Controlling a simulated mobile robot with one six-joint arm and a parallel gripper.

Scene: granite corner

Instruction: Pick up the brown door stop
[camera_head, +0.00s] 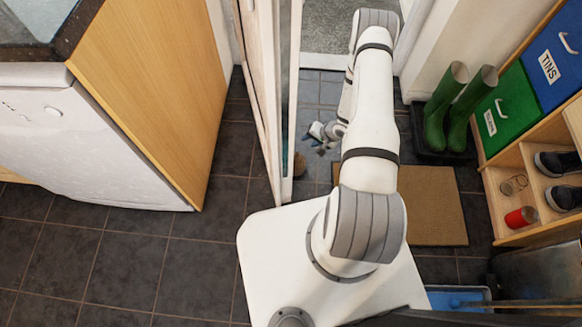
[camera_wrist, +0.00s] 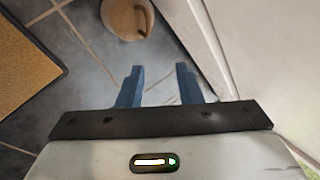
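The brown door stop (camera_wrist: 118,20) is a round wooden piece on the dark tiles at the top of the wrist view, partly cut off by the frame edge. In the head view the brown door stop (camera_head: 299,164) sits at the foot of the open door, partly hidden by the door's edge. My gripper (camera_wrist: 159,68) is open and empty, its two blue fingers apart and pointing toward the door stop, without touching it. In the head view my gripper (camera_head: 323,149) is small and partly hidden by my arm, to the right of the door stop.
The white door (camera_head: 262,90) stands close beside the door stop. A brown mat (camera_head: 435,205) lies to the right. Green boots (camera_head: 448,110) stand on a dark tray, and a shelf unit (camera_head: 508,160) holds shoes and a red can (camera_head: 520,217). The tiles at left are clear.

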